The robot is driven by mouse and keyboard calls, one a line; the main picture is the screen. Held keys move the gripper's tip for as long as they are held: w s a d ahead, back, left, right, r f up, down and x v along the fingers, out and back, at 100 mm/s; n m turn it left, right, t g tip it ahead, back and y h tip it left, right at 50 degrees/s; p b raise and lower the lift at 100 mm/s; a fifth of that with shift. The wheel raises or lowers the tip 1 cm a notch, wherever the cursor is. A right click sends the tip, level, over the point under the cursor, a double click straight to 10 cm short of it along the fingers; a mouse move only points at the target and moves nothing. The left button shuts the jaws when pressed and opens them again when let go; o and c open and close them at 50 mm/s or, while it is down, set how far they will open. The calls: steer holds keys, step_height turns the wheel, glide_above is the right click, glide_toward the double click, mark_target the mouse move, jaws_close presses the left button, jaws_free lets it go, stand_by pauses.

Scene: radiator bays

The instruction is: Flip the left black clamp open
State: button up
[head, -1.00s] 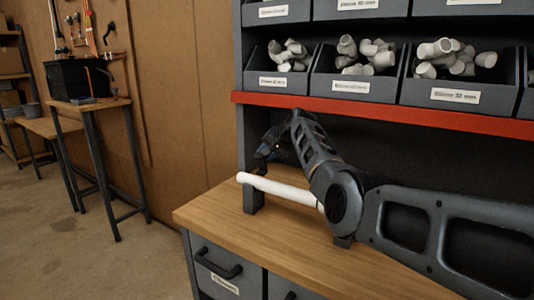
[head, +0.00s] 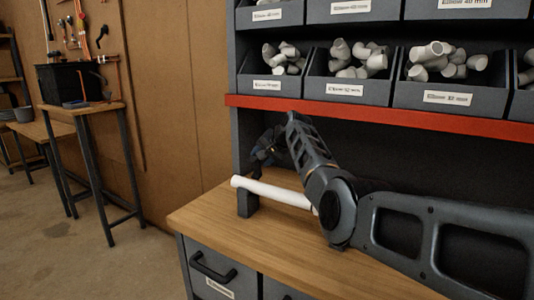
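A white pipe (head: 272,193) lies level above the wooden bench top. Its left end rests at a black clamp (head: 247,202), an upright block near the bench's left end. I cannot make out whether this clamp's upper part is open or closed. My gripper (head: 265,155) is behind and above the pipe near the left clamp, small and dark against the dark back panel. Its fingers cannot be made out, nor whether they touch anything. My arm covers the pipe's right part and whatever holds it there.
A red shelf edge (head: 380,115) runs above my arm, with grey bins (head: 350,90) of white pipe fittings over it. The wooden bench top (head: 215,212) is clear in front of the pipe. Drawers (head: 205,275) are below. A tall stand (head: 85,106) with a black box is at the left.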

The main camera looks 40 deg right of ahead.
steer(key=v, duration=0.7)
steer(key=shift+s, duration=0.15)
stand_by(0.4)
steer(key=shift+s, duration=0.1)
